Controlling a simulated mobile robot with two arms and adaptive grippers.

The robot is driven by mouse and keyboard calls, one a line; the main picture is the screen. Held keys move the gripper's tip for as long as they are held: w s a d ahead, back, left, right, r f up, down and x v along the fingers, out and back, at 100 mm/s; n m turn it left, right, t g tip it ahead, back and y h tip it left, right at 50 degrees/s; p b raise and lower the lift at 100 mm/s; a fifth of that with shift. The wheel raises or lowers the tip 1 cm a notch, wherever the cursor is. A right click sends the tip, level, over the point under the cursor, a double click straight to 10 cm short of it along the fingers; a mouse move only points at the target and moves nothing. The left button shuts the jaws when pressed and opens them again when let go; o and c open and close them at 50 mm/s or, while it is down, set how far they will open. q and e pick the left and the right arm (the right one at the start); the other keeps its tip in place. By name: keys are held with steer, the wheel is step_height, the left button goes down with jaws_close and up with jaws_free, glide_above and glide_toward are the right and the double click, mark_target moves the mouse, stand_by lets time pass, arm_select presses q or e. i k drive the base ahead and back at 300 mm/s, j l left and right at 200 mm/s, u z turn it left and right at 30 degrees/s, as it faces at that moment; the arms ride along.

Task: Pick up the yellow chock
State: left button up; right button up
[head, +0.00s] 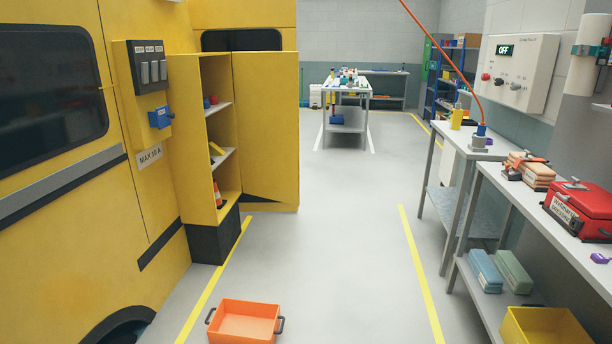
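A small yellow piece (217,149), which looks like the yellow chock, rests on a middle shelf of the open yellow cabinet (232,110) in the vehicle's side. It is small, with a dark part beside it, so its exact shape is hard to tell. Neither of my grippers is in view.
An orange tray (244,322) lies on the floor in front. An orange cone (218,194) stands in the cabinet's bottom. The cabinet door (266,125) is swung open to the right. Workbenches (560,222) line the right side. The grey floor (325,240) between is clear.

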mark_target(214, 149)
steer(key=i+l+u, duration=0.1)
steer(key=i, duration=0.5)
steer(key=i+l+u, duration=0.1)
steer(key=i, duration=0.45)
steer(key=i+l+u, duration=0.15)
steer(key=i, duration=0.45)
steer(key=i+l+u, duration=1)
steer(key=i+l, duration=0.25)
steer(key=l, duration=0.45)
steer(key=i+l, duration=0.15)
steer(key=l, duration=0.2)
steer(key=i+l, duration=0.2)
steer(key=l, duration=0.15)
steer(key=i+l, duration=0.15)
steer(key=l, duration=0.2)
steer(key=i+l, duration=0.15)
steer(key=l, duration=0.2)
steer(key=i+l, duration=0.15)
steer(key=l, duration=0.25)
steer(key=i+l, duration=0.2)
steer(key=l, duration=0.15)
steer(key=k+z, duration=0.05)
